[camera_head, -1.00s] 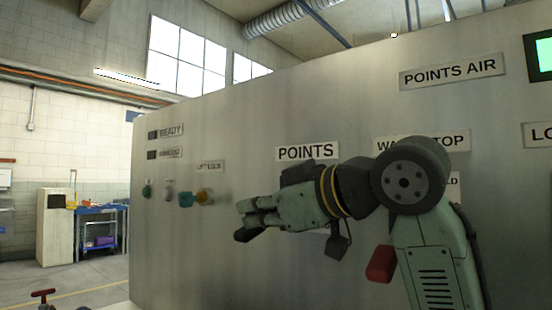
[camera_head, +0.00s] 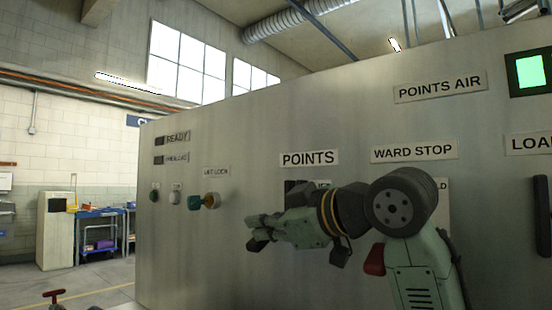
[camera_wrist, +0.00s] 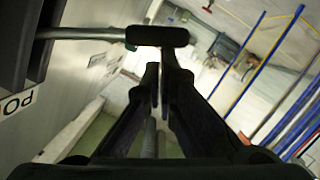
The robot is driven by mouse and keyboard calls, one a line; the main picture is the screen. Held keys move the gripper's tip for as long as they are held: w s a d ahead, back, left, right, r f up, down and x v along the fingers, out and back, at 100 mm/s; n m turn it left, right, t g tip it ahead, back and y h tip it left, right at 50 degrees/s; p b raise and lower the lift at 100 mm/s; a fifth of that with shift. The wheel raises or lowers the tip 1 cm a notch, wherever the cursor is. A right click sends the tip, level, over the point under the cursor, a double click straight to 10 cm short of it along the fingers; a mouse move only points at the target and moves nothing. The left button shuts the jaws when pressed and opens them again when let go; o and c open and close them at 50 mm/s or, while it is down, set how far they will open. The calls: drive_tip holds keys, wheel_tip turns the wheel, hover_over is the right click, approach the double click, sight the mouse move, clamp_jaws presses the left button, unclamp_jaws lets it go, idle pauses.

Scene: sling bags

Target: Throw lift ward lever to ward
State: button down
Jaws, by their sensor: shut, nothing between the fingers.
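My gripper (camera_head: 256,232) is in front of the grey panel, below and left of the POINTS sign (camera_head: 310,158). It is shut and empty; its fingers also show close together in the wrist view (camera_wrist: 161,80). A lever with a black crossbar handle (camera_wrist: 157,36) sticks out from the panel in the wrist view, just beyond the fingertips; I cannot tell whether they touch. Part of a PO... sign shows near that lever's base. My arm hides part of the panel below the POINTS sign. No readable sign marks a lift ward lever.
A red handle (camera_head: 374,260) shows beside my arm, below the WARD STOP sign (camera_head: 413,152). A dark handle (camera_head: 541,220) is at the right edge. Open floor lies left of the panel.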

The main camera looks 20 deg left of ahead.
wheel_tip(320, 180, up, 10)
idle(0.5)
idle(0.5)
